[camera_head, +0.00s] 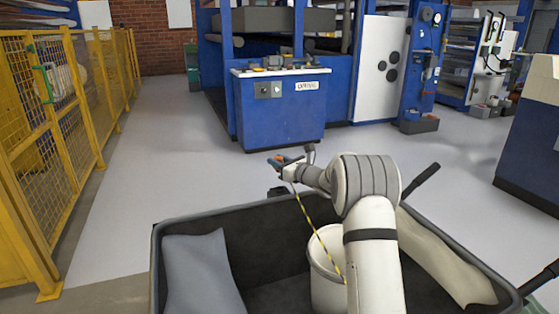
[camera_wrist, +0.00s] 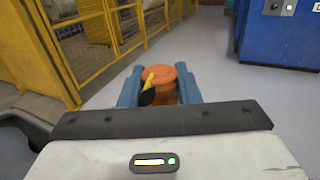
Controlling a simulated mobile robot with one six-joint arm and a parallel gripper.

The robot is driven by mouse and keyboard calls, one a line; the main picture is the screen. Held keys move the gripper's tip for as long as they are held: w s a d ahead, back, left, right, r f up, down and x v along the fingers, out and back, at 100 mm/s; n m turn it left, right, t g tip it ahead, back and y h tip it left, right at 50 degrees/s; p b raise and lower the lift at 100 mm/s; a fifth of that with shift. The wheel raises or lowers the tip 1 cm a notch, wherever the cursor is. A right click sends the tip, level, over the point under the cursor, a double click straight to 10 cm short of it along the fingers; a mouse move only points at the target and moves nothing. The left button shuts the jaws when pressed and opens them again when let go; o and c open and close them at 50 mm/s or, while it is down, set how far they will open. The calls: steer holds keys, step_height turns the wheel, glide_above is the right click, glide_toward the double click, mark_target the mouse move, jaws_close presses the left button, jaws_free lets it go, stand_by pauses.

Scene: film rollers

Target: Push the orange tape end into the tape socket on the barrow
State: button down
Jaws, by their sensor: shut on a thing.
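My gripper (camera_head: 280,160) is shut on the orange tape end (camera_wrist: 164,84), held between its two blue fingers. In the head view the gripper is above and beyond the far rim of the dark barrow (camera_head: 190,222). A yellow-and-black striped tape (camera_head: 311,227) hangs from the gripper down to the white bucket in the barrow. A short yellow-and-black piece (camera_wrist: 148,84) shows beside the orange end in the wrist view. A small dark block (camera_head: 277,192) sits at the barrow's far rim, below the gripper; I cannot tell whether it is the tape socket.
The barrow holds a white bucket (camera_head: 325,285), a grey sack (camera_head: 201,275) and a pale sack (camera_head: 440,255). A yellow mesh fence (camera_head: 60,110) runs along the left. A blue control cabinet (camera_head: 280,112) stands ahead. The grey floor between is clear.

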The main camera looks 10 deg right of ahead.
steer(key=shift+s+d+f+b, duration=0.1)
steer(key=shift+f+b, duration=0.9)
steer(key=shift+f, duration=0.65)
steer(key=shift+d+f+b, duration=0.1)
steer(key=shift+f+b, duration=0.85)
steer(key=shift+f, duration=0.65)
steer(key=shift+s+d, duration=0.1)
steer(key=shift+f+b, duration=0.5)
steer(key=shift+b, duration=0.1)
steer(key=c, duration=1)
jaws_free()
